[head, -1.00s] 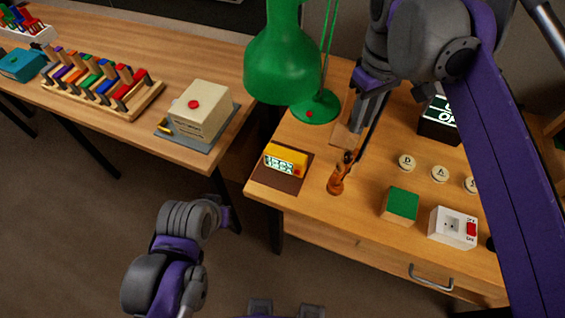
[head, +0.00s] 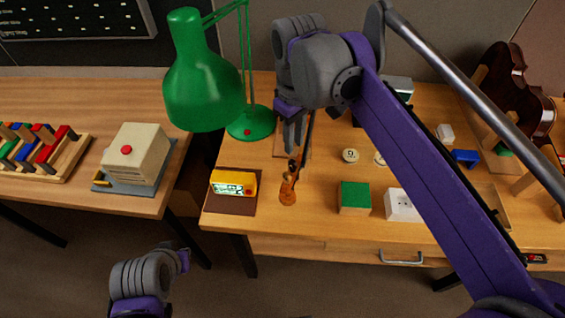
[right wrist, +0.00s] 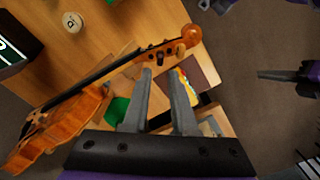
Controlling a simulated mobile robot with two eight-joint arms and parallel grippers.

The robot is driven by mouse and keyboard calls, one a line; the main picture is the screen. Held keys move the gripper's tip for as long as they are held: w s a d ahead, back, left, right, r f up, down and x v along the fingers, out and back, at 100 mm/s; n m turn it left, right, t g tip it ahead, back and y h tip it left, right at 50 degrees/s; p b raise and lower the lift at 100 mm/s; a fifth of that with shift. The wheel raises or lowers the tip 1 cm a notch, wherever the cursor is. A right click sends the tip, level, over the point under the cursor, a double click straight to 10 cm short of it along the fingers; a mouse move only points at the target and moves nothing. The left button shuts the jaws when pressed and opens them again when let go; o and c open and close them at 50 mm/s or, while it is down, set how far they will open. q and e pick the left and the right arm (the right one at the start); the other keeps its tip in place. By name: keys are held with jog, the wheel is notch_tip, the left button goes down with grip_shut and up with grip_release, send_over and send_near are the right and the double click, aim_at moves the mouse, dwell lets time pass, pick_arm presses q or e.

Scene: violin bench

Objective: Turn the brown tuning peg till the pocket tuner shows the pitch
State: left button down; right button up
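The pocket tuner (head: 233,183) is yellow with a lit green-white display, too small to read; it stands on a brown mat. The violin (right wrist: 62,130) shows in the right wrist view, with its scroll (right wrist: 191,35) at upper right and small dark pegs (right wrist: 160,57) near it. In the head view its scroll (head: 288,190) is right of the tuner. I cannot single out the brown peg. My right gripper (head: 293,148) is above the violin's neck; its fingers (right wrist: 162,72) are apart and empty, close to the pegbox. My left arm is low in the head view; its finger state is unclear.
A green lamp (head: 205,90) stands at the back left of the bench. A green-topped box (head: 354,197) and a white socket box (head: 400,205) are right of the scroll. A side table holds a cream box with a red button (head: 138,150). Bare wood lies between scroll and green-topped box.

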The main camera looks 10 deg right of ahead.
aim_at(293, 161)
notch_tip(293, 161, down, 7)
jog(key=shift+f, duration=0.2)
grip_shut()
dwell(0.3)
